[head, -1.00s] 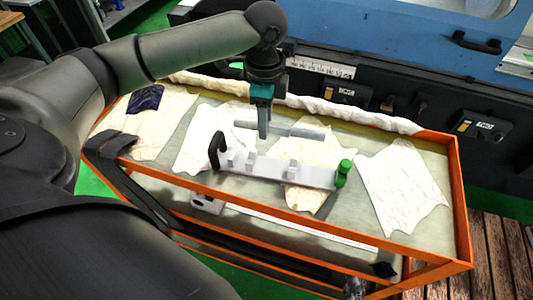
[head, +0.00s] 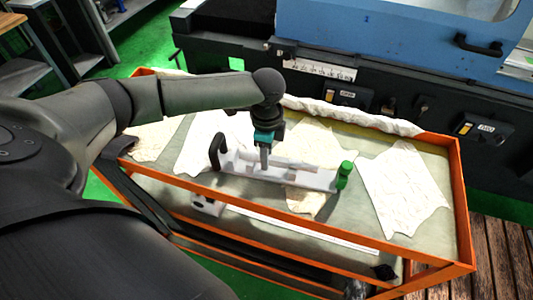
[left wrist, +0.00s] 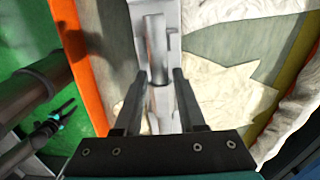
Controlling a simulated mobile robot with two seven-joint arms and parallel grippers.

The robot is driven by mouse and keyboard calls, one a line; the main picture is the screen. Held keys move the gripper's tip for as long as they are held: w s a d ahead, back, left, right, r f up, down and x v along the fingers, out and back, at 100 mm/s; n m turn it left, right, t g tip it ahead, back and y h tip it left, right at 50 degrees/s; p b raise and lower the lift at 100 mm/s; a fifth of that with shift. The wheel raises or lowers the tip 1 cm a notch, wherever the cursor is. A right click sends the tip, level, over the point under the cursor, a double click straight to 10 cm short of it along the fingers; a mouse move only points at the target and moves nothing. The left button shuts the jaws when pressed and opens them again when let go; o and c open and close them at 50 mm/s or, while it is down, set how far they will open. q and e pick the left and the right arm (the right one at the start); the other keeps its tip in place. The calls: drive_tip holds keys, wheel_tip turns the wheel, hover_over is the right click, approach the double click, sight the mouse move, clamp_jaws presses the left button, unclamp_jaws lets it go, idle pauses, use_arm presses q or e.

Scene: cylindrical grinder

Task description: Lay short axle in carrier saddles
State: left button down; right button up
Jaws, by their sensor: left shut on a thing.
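The short axle (head: 296,165) is a grey stepped cylinder lying lengthwise over the carrier (head: 315,182), a light grey plate with upright saddles, a black handle at its left end and a green knob at its right. My left gripper (head: 264,166) is shut on the axle from above. In the left wrist view the axle (left wrist: 155,45) passes between the fingers of my gripper (left wrist: 158,88), along the carrier (left wrist: 170,14). The axle is at or just above the saddles; I cannot tell whether it touches them.
The carrier stands on an orange-framed cart (head: 459,205) with white cloths (head: 405,187) on its top. A rolled cloth (head: 350,116) lies along the back edge. The blue and black machine (head: 400,40) stands behind. The cart's right end holds only a flat cloth.

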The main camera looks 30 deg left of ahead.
use_arm(q)
drive_tip(key=shift+f, duration=0.15)
drive_tip(key=c, duration=0.5)
unclamp_jaws()
wheel_tip(320, 180, up, 12)
drive_tip(key=shift+r, duration=0.2)
